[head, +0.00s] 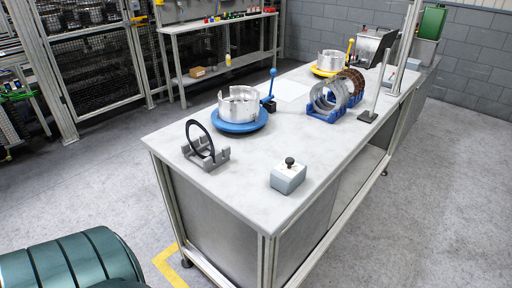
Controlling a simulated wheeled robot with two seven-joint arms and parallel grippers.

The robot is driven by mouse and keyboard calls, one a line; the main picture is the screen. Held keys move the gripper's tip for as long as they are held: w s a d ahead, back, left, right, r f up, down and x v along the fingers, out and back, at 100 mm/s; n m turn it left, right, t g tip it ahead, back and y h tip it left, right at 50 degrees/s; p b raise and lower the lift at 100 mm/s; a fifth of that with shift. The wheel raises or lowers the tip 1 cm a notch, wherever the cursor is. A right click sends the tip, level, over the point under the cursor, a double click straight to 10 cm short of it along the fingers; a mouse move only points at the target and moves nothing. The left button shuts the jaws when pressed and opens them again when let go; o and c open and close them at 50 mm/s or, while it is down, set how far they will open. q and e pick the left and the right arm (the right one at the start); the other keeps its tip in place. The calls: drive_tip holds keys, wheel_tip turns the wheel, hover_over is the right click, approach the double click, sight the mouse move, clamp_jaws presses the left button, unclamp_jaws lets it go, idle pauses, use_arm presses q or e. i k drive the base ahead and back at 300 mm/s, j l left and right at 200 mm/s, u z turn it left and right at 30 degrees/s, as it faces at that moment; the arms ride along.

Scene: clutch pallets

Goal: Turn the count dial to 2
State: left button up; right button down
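A small light-grey box (288,179) sits near the front right part of the workbench top. A dark knob (290,162) stands up from its top face; this may be the count dial, but any marks or numbers on it are too small to read. Neither of my grippers shows in the head view, so nothing is seen touching the box.
The workbench (240,188) also carries a black ring in a grey stand (207,155), a silver drum on a blue round base (239,125), rings in blue holders (328,115) and a dark screen on a post (381,50). Bench top around the box is clear.

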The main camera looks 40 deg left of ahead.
sight(290, 161)
drive_tip(key=i+l+u, duration=0.15)
drive_tip(key=l+u, duration=0.25)
drive_tip(key=i+l+u, duration=0.1)
drive_tip(key=l+u, duration=0.35)
drive_tip(key=i+l+u, duration=0.1)
drive_tip(key=l+u, duration=0.3)
drive_tip(key=j, duration=0.1)
